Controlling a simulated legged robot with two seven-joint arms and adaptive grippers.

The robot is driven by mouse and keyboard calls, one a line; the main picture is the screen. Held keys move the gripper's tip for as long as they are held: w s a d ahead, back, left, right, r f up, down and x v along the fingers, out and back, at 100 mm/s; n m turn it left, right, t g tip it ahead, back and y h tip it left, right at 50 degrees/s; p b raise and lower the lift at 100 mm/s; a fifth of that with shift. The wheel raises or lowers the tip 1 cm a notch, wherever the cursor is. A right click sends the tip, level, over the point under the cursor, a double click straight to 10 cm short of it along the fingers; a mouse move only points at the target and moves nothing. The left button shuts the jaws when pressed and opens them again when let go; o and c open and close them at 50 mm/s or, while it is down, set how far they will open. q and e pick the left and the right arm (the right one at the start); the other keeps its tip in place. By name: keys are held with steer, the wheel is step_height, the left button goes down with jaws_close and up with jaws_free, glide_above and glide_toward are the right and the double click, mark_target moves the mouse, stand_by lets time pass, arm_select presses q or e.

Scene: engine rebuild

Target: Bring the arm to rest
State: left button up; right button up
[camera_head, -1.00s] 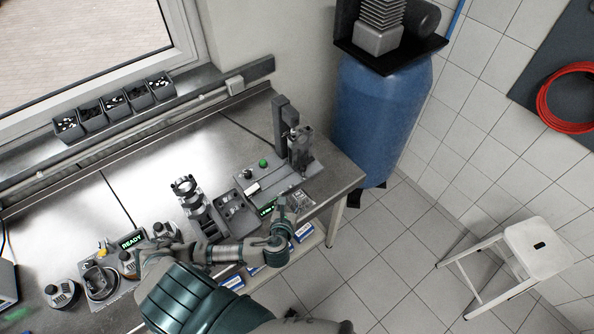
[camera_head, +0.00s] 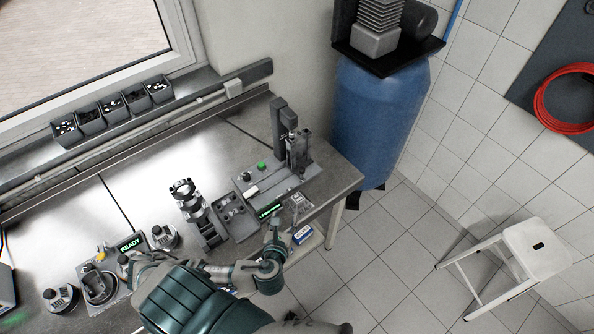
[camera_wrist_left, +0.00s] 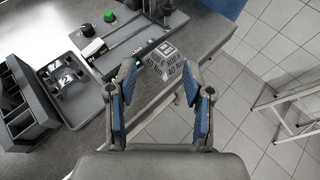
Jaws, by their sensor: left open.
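My left gripper (camera_head: 275,222) is at the front edge of the steel workbench (camera_head: 95,180), near its right end, in the head view. In the left wrist view its two blue-padded fingers (camera_wrist_left: 160,95) are spread apart with nothing between them. Beyond the fingertips lies a small plate with printed torque figures (camera_wrist_left: 172,62) at the bench edge. The left arm (camera_head: 225,275) is bent low in front of the bench. My right gripper is not in view.
A press station (camera_head: 285,165) with a green button (camera_head: 262,166) stands beyond the gripper. A grey parts tray (camera_head: 237,217) and upright metal part (camera_head: 190,203) are left of it. A blue tank (camera_head: 380,115) and white stool (camera_head: 538,248) stand right. Floor between is clear.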

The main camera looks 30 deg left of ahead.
arm_select(q)
steer(key=s+d+f+n+g+h, duration=0.35)
steer(key=s+f+n, duration=0.25)
steer(key=n, duration=0.8)
steer(key=s+d+f+n+g+h, duration=0.2)
steer(key=s+f+n+g, duration=0.35)
steer(key=n, duration=0.95)
steer(key=s+f+g+b, duration=0.1)
steer(key=s+f+b, duration=0.15)
steer(key=f, duration=1.45)
steer(key=s+f+b, duration=0.1)
steer(key=f+b, duration=0.2)
steer(key=f, duration=1.4)
steer(key=s+a+f+b, duration=0.1)
steer(key=s+f+b, duration=0.1)
steer(key=s+f, duration=0.6)
steer(key=s+a+f+g+b, duration=0.1)
steer(key=s+a+f+b, duration=0.1)
steer(key=s+f, duration=0.7)
steer(key=shift+a+f, duration=0.3)
steer(key=shift+f, duration=0.5)
